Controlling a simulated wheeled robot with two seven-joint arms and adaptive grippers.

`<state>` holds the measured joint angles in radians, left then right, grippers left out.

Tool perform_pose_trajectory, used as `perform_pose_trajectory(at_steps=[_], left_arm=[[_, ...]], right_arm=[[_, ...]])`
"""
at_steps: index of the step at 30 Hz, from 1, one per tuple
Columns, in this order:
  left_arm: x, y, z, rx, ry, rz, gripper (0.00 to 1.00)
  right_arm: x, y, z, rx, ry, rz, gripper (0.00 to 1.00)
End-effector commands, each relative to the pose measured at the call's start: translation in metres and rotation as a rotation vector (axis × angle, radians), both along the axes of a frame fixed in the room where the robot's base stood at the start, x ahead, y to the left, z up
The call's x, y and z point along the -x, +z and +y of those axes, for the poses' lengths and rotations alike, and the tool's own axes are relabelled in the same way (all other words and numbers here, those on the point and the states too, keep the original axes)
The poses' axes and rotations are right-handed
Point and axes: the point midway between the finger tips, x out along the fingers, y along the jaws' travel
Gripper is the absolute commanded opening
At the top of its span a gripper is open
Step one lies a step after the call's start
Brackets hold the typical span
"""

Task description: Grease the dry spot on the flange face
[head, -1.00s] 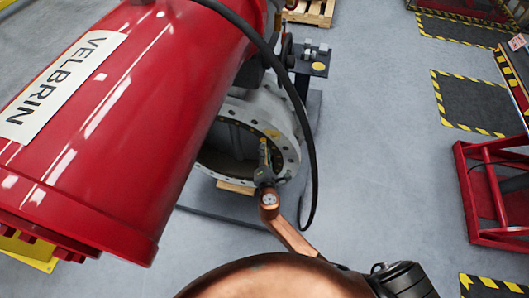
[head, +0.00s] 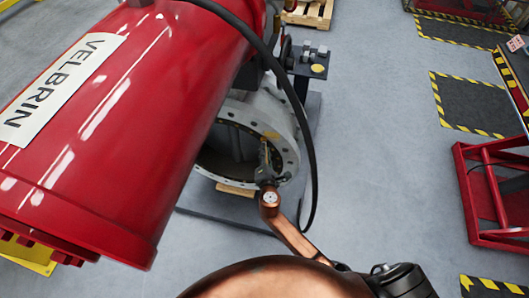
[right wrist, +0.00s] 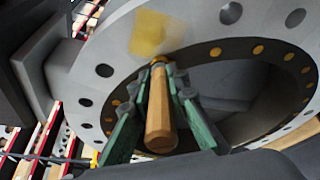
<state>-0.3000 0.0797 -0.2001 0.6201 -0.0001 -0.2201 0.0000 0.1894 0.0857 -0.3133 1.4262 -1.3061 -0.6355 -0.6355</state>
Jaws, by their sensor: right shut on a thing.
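The grey flange (head: 290,148) is a ring with bolt holes around a dark bore; its face fills much of the right wrist view (right wrist: 205,28). A yellowish, grease-like patch (right wrist: 150,34) lies on that face. My right gripper (head: 265,152) is at the flange's near right side. In the right wrist view its green fingers (right wrist: 159,95) are shut on a wooden-handled tool (right wrist: 160,120), seemingly a brush. The tool's far end overlaps the patch's lower edge; I cannot tell whether it touches. My left gripper is not in view.
A large red cylinder (head: 115,120) marked VELBRIN overhangs the flange on the left. A black hose (head: 300,112) hangs past its right side. A dark bracket (head: 310,68) stands behind. Open grey floor lies to the right, before a red frame (head: 490,195).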

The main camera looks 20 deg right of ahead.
Motion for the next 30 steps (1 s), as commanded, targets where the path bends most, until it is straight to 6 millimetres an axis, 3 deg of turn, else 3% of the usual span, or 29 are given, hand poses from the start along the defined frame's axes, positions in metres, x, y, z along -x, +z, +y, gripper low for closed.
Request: perform_pose_trajectory(at_steps=[30], left_arm=[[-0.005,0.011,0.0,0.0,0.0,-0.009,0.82]], right_arm=[[0.034,0.001,-0.047,0.001,0.0,-0.001,0.0]])
